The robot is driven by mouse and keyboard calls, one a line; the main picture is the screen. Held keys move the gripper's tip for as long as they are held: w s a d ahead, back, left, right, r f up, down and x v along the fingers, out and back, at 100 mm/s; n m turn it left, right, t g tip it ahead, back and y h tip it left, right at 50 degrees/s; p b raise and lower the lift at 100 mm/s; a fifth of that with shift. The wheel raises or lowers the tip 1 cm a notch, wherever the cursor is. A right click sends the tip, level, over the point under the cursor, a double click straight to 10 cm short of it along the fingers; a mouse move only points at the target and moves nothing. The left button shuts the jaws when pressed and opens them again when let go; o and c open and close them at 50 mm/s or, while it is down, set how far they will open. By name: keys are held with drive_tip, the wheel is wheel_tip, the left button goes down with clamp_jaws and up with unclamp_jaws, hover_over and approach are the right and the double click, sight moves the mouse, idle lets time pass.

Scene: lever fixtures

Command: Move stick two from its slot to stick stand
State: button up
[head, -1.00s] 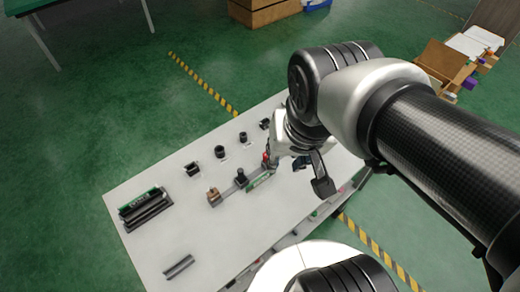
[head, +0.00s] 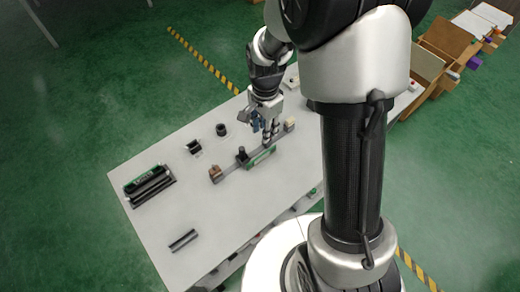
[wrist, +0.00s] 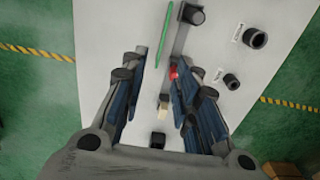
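A grey bar (head: 234,168) with a green label plate (head: 262,157) lies on the white table. It carries a brown block, a black cylinder (head: 241,152) and a beige block (head: 289,124); a red part (wrist: 173,72) shows in the wrist view. Lettering is too small to read, so I cannot tell which piece is stick two or which fixture is the stick stand. My gripper (head: 270,132) points down over the bar's right part. In the wrist view its fingers (wrist: 160,97) are spread apart, with the red part and beige block seen between them. No held object shows.
Black holders (head: 221,129) stand behind the bar, with small labels. A green-and-black fixture (head: 150,186) is at the table's left end; a dark grooved piece (head: 183,240) lies near the front. The table between them is clear. Boxes (head: 448,45) stand at right.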

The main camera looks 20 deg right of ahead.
drive_tip(key=b, duration=0.3)
hover_over(262, 158)
wheel_tip(262, 158, down, 10)
drive_tip(key=f, duration=0.2)
drive_tip(key=f+b, duration=0.1)
drive_tip(key=f, duration=0.2)
drive_tip(key=shift+w+b, duration=0.2)
drive_tip(key=shift+b, duration=0.1)
drive_tip(key=shift+r, duration=0.1)
clamp_jaws()
